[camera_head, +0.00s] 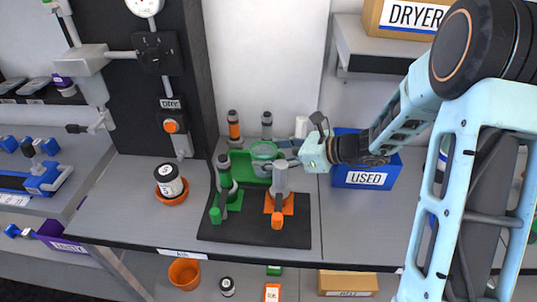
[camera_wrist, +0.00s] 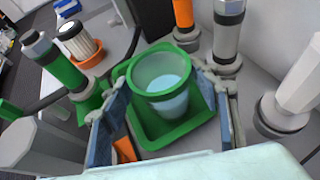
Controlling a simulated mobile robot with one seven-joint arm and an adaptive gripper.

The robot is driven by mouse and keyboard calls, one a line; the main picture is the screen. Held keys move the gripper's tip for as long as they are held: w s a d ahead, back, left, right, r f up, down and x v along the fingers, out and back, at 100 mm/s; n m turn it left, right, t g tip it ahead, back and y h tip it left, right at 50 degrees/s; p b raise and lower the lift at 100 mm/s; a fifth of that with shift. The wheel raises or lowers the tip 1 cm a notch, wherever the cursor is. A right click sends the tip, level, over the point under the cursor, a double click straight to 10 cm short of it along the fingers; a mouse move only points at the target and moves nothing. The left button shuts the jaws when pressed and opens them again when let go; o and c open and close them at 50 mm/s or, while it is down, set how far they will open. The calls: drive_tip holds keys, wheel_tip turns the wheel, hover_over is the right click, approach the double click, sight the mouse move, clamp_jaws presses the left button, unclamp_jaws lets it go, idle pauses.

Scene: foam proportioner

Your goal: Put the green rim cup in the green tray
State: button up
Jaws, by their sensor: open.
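The green rim cup (camera_wrist: 160,92), clear with a green rim and pale liquid, appears upright inside the outline of the green tray (camera_wrist: 172,138) in the wrist view. Its base looks to be down in the tray, though contact is partly hidden. In the head view the cup (camera_head: 264,152) shows at the back right of the tray (camera_head: 241,167). My gripper (camera_wrist: 158,80) is open, with one finger on each side of the cup. I see no clear grip on it. In the head view my gripper (camera_head: 288,148) comes in from the right.
Grey and green cylinders on orange and green bases stand on a black mat (camera_head: 215,232) in front of the tray. Orange-banded and grey bottles stand close behind. A white jar (camera_head: 169,181) is at left, a blue USED bin (camera_head: 362,179) at right.

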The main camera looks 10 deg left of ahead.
drive_tip(key=v, duration=1.1)
drive_tip(key=shift+d+p, duration=0.3)
drive_tip(key=shift+d, duration=0.05)
drive_tip(key=shift+r, duration=0.1)
